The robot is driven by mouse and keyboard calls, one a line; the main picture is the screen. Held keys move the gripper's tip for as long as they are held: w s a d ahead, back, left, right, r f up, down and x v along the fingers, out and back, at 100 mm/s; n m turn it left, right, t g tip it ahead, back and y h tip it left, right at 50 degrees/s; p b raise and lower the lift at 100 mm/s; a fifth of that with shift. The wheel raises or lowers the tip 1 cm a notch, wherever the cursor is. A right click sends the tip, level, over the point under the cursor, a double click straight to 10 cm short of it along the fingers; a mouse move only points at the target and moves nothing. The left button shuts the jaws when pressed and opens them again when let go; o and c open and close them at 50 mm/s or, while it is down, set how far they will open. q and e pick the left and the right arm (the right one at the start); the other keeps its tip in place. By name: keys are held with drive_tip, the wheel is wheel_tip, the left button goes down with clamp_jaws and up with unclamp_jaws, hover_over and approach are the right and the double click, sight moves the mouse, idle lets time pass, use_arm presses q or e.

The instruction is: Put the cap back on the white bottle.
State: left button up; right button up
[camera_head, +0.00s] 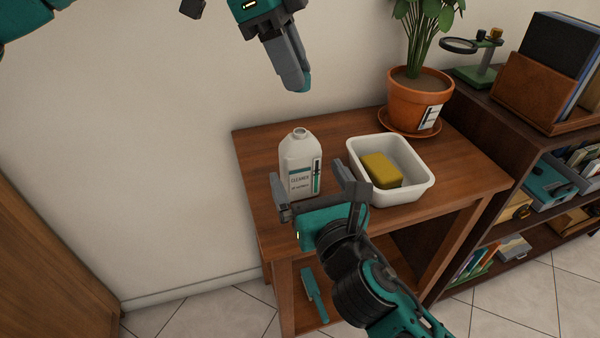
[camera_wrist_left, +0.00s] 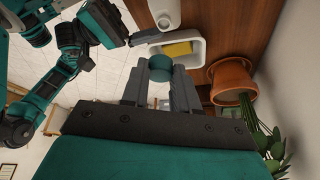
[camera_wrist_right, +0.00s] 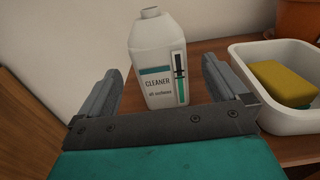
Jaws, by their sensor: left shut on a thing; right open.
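The white cleaner bottle (camera_head: 299,160) stands upright and uncapped on the wooden side table (camera_head: 262,217). It fills the middle of the right wrist view (camera_wrist_right: 158,60). My left gripper (camera_head: 300,84) is above the table, higher than the bottle, shut on a teal cap (camera_wrist_left: 160,67). In the head view the fingers hide most of the cap. My right gripper (camera_head: 316,183) is open and low at the near side of the bottle, its fingers spread to either side of it. I cannot tell whether they touch it.
A white tub (camera_head: 418,188) with a yellow sponge (camera_head: 381,170) stands right of the bottle, close to my right gripper. Behind it is a potted plant (camera_head: 408,103) on a saucer. A dark bookshelf (camera_head: 480,122) adjoins on the right. The wall (camera_head: 150,150) is behind.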

drive_tip(key=shift+x, duration=1.85)
drive_tip(key=shift+c, duration=0.2)
drive_tip(key=c, duration=1.5)
use_arm(q)
hover_over(303, 136)
drive_tip(key=a, duration=0.2)
drive_tip(key=shift+w+d+f, duration=0.1)
drive_tip(key=shift+f, duration=1.15)
drive_tip(key=shift+w+d+f, duration=0.1)
drive_tip(key=shift+f, duration=1.1)
drive_tip(key=shift+f, duration=0.9)
drive_tip(key=shift+f, duration=0.5)
